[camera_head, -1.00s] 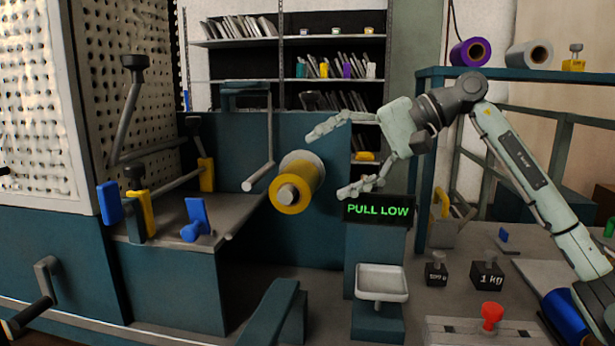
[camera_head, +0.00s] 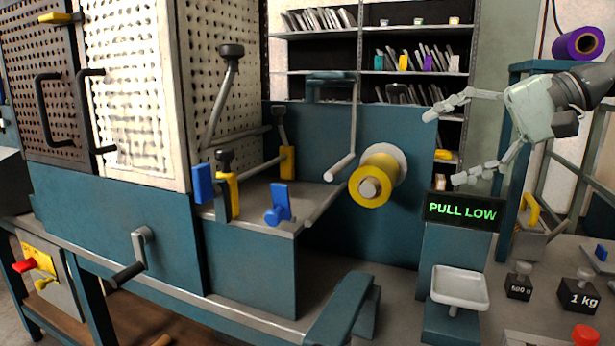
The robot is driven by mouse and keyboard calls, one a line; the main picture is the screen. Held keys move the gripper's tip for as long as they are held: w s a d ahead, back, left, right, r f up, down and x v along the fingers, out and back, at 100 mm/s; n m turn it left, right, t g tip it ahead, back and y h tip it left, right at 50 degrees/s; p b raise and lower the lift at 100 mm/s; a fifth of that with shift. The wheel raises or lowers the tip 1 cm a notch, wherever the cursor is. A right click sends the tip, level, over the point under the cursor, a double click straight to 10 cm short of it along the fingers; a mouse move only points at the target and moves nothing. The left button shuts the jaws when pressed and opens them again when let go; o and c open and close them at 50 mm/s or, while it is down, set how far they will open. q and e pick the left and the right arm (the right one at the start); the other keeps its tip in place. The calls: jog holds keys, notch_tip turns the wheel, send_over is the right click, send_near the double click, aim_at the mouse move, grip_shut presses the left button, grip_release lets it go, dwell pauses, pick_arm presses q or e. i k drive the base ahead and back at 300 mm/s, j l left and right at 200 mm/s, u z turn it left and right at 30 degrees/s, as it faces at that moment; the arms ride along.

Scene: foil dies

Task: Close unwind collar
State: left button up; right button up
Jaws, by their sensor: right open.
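A yellow foil roll (camera_head: 387,178) sits on a spindle that sticks out from the teal machine panel. A grey round hub (camera_head: 369,188) shows at its near end, and a pale disc (camera_head: 396,157) lies behind it. I cannot tell which part is the unwind collar or whether it is closed. My right gripper (camera_head: 445,147) is open and empty, to the right of the roll in the picture, with its fingers pointing left. It appears apart from the roll. My left gripper is not in view.
A display (camera_head: 461,209) reads "PULL LOW" below my right gripper, above a white tray (camera_head: 460,287). Weights marked 500 g (camera_head: 518,287) and 1 kg (camera_head: 578,296) stand at right. Blue handle (camera_head: 280,204) and several levers stand on the machine bed left of the roll.

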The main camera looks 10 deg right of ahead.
aim_at(333, 327)
jog(key=k+j, duration=0.75)
jog(key=k, duration=0.1)
